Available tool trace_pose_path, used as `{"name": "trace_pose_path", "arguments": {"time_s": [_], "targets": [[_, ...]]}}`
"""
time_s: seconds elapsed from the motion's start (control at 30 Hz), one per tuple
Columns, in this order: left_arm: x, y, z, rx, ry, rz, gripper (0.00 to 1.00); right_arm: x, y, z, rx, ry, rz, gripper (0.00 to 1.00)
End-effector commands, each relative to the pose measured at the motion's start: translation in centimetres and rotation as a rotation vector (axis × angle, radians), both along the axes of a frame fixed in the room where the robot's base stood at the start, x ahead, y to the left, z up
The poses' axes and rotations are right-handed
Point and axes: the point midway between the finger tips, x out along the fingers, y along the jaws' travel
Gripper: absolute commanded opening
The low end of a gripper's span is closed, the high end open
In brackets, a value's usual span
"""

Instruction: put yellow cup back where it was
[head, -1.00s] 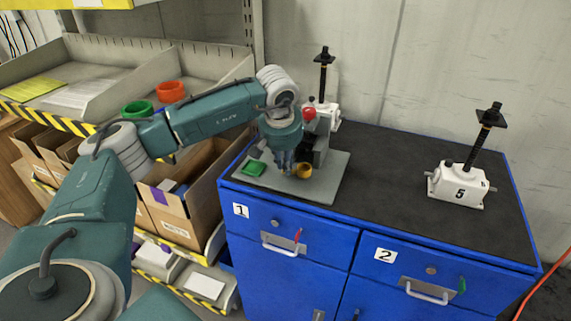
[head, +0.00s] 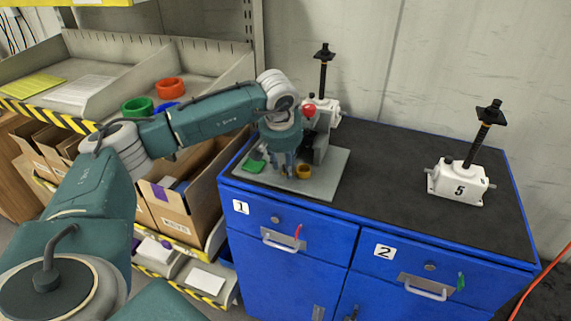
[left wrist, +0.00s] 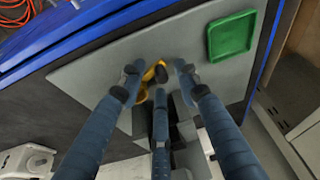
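The yellow cup (head: 304,172) stands on the grey plate (head: 325,186) on top of the blue cabinet. My left gripper (head: 286,170) points down at the plate, beside the cup in the head view. In the left wrist view, the fingers (left wrist: 157,69) are spread, with the yellow cup (left wrist: 149,75) between them, closer to the left finger. The fingers hide part of the cup, and I cannot tell whether one touches it. My right gripper is in neither view.
A green square tray (head: 252,165) lies on the plate's left. A screw jack with a red knob (head: 309,109) stands behind my left gripper. Another jack marked 5 (head: 461,183) stands at the right. The black cabinet top (head: 390,170) between is clear.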

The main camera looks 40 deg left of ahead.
Motion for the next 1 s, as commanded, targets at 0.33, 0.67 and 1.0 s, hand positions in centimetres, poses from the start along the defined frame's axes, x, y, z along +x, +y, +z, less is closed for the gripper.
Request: {"name": "trace_pose_path", "arguments": {"time_s": [0.33, 0.67, 1.0], "targets": [[-1.8, -0.8, 6.1, 0.001, -0.007, -0.002, 0.33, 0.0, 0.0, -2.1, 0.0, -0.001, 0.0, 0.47], [-3.2, -1.5, 11.0, -0.001, -0.004, -0.001, 0.33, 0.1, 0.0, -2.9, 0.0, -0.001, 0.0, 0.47], [-3.4, -1.5, 11.5, 0.0, -0.001, 0.0, 0.33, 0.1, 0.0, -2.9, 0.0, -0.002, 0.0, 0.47]]}}
